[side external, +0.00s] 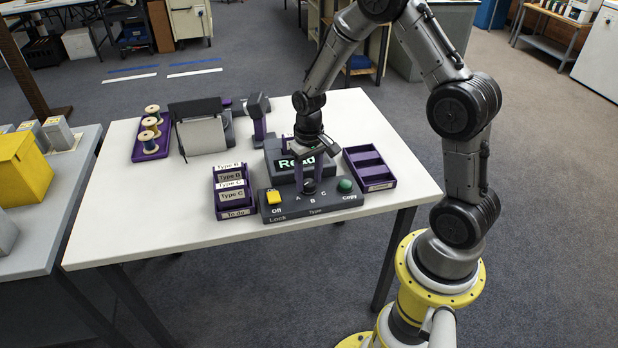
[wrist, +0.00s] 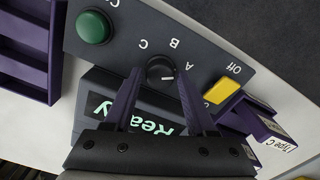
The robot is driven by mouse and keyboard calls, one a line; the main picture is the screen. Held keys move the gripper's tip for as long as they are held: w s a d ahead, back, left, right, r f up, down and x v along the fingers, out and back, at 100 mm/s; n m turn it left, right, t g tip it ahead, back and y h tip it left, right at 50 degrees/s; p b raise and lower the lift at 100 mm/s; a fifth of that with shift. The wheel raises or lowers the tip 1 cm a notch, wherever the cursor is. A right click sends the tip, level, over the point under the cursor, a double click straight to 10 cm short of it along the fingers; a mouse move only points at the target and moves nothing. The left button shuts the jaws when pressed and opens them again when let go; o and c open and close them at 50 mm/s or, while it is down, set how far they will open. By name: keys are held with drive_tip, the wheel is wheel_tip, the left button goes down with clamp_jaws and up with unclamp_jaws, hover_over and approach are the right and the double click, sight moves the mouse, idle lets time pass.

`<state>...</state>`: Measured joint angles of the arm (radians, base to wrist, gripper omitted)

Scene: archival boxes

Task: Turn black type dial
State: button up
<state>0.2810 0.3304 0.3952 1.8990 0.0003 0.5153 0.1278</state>
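The black type dial (wrist: 160,71) is on the dark control panel (side external: 285,208), among the letters A, B and C. Its small white mark points right and slightly down in the wrist view, towards the A side. My gripper (wrist: 158,72) points down at the panel, with one finger on each side of the dial. The fingertips look wider apart than the dial, and I see a gap beside it. In the side view my gripper (side external: 309,186) hides most of the dial.
A yellow Lock switch (side external: 274,197) marked Off and a green Copy button (side external: 345,186) flank the dial. Behind it a screen (side external: 284,162) reads Ready. A box of type cards (side external: 232,205) is left; an empty purple tray (side external: 379,184) is right. The table's front is clear.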

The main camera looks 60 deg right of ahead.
sight(308, 182)
wheel_tip(308, 182, up, 14)
idle(0.7)
drive_tip(key=shift+a+f, duration=0.1)
